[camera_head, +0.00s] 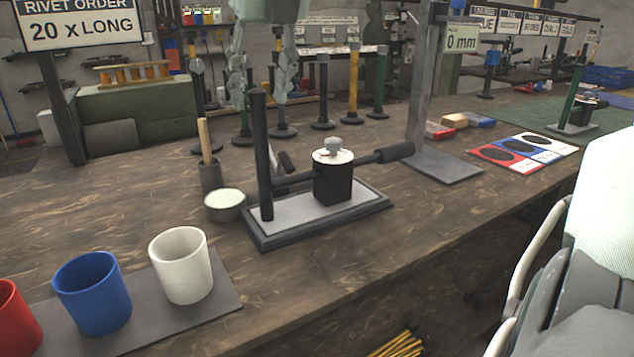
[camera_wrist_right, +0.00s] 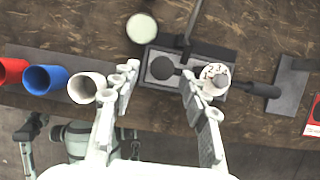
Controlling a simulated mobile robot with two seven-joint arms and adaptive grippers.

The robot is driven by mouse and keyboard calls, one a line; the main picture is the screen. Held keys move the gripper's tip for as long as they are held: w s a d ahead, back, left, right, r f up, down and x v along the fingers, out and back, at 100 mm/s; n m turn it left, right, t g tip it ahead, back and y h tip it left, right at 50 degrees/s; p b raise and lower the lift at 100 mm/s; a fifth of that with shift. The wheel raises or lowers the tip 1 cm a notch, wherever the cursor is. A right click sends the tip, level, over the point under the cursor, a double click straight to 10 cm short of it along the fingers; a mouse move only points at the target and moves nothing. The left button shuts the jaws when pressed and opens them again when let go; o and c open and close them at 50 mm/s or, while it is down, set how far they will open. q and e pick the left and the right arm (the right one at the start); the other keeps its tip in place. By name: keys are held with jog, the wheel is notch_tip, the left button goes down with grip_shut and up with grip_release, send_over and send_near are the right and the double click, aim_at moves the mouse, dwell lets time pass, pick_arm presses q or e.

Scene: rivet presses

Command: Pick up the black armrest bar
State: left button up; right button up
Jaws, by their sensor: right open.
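A press (camera_head: 308,210) stands on the wooden bench, with a black upright post (camera_head: 260,150) at its left end and a black block with a white dial (camera_head: 333,157). A thin black bar (camera_head: 390,154) with a thick grip runs out sideways to the right. I cannot tell which of these black bars is the armrest bar. My right gripper (camera_head: 262,80) hangs above the press, open and empty, fingers down. In the right wrist view the post's round top (camera_wrist_right: 163,68) shows between its spread fingers (camera_wrist_right: 160,74), and the grip (camera_wrist_right: 262,90) is right of them. My left gripper is not in view.
White (camera_head: 181,265), blue (camera_head: 92,292) and red cups stand on a mat at the front left. A round tin (camera_head: 225,204) and a wooden-handled tool (camera_head: 207,165) stand left of the press. A grey metal stand (camera_head: 440,160) rises to its right.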

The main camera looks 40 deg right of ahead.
jog(key=x, duration=0.4)
jog(key=shift+w, duration=0.1)
grip_shut()
jog(key=shift+r, duration=0.1)
